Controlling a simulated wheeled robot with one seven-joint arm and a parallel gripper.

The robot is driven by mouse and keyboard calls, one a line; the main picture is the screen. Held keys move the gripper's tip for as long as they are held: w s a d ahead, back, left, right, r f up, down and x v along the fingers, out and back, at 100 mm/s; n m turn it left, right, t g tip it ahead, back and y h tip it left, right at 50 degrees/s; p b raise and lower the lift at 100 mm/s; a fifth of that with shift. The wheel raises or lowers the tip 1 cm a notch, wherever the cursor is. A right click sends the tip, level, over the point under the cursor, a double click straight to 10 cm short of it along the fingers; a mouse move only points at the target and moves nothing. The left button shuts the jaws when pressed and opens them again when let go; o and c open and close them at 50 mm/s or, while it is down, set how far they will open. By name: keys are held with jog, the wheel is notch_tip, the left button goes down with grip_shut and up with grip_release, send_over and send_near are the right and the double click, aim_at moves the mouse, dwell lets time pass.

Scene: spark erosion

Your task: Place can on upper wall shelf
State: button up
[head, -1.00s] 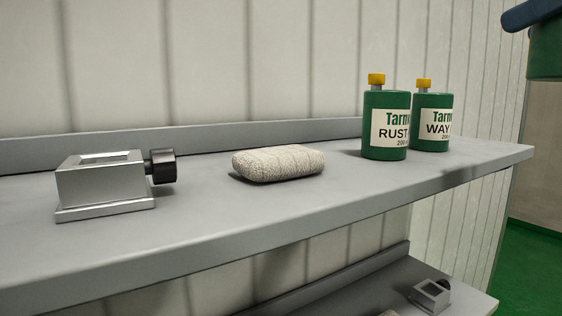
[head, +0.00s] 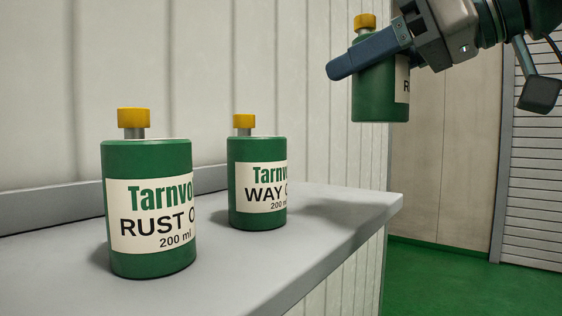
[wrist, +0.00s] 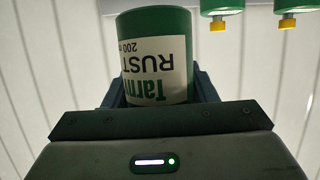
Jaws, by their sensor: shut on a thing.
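My gripper (head: 385,62) is shut on a green can (head: 380,98) with a yellow cap and a label starting with "R".
Two similar green cans stand on the shelf: one marked RUST (head: 150,210) in front and one marked WAY (head: 257,185) behind. Free shelf surface lies to the right of them. A pale ribbed wall (head: 200,60) backs the shelf.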

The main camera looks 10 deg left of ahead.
jog(key=w+a+f, duration=0.3)
jog(key=a+f, duration=0.1)
jog(key=a, duration=0.1)
jog(key=w+a+f, duration=0.2)
jog(key=a, duration=0.1)
jog(key=shift+w, duration=0.35)
jog(key=shift+d+f, duration=0.1)
jog(key=shift+f, duration=1.75)
jog(key=shift+f, duration=0.2)
jog(key=o, duration=1.2)
jog(key=shift+o, duration=0.2)
jog(key=shift+r, duration=0.1)
